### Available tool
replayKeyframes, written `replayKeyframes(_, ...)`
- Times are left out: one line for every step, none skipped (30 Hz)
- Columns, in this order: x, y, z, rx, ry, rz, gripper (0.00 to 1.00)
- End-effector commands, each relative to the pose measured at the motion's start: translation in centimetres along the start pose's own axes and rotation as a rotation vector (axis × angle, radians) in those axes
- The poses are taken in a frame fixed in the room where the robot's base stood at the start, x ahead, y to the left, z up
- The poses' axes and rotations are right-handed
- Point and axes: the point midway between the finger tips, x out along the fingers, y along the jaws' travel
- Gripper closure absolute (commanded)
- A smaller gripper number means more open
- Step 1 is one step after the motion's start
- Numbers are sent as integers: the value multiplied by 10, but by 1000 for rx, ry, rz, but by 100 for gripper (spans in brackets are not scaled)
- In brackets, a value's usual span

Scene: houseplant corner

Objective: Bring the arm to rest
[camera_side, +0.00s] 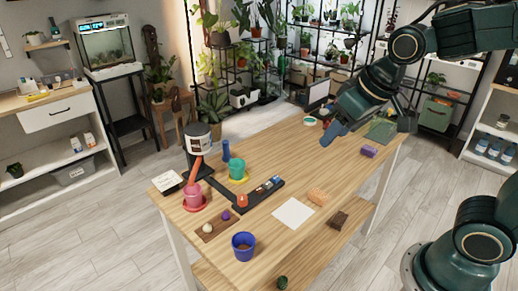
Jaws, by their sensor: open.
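My gripper (333,132) hangs over the back right part of the wooden table (275,155), at the end of my dark green arm that comes in from the upper right. It is open and nothing shows between its fingers. The fingertips are small in this view and seem apart from the tabletop. A green mat (384,131) lies to its right, and a purple block (369,151) lies below and right of it.
The table's middle is clear.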

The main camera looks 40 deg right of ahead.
Motion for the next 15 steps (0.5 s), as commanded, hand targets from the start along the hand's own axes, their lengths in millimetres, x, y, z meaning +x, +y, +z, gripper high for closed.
replayKeyframes(-9, 2, 8, -1, 8, -1, 50)
replayKeyframes(-13, 4, 13, -3, 12, -1, 50)
replayKeyframes(-19, 5, 20, -6, 13, -2, 50)
replayKeyframes(-22, 6, 24, -9, 16, -2, 50)
replayKeyframes(-26, 7, 29, -11, 18, -2, 50)
replayKeyframes(-31, 9, 36, -15, 20, -2, 50)
replayKeyframes(-35, 10, 42, -17, 23, -2, 50)
replayKeyframes(-38, 10, 47, -19, 25, -2, 50)
replayKeyframes(-42, 12, 53, -21, 28, -2, 50)
replayKeyframes(-44, 12, 58, -24, 28, -1, 50)
replayKeyframes(-47, 13, 63, -27, 31, -1, 50)
replayKeyframes(-50, 14, 68, -31, 34, -1, 50)
replayKeyframes(-51, 14, 72, -33, 33, -1, 50)
replayKeyframes(-53, 14, 76, -35, 34, -1, 50)
replayKeyframes(-54, 15, 80, -37, 36, -1, 50)
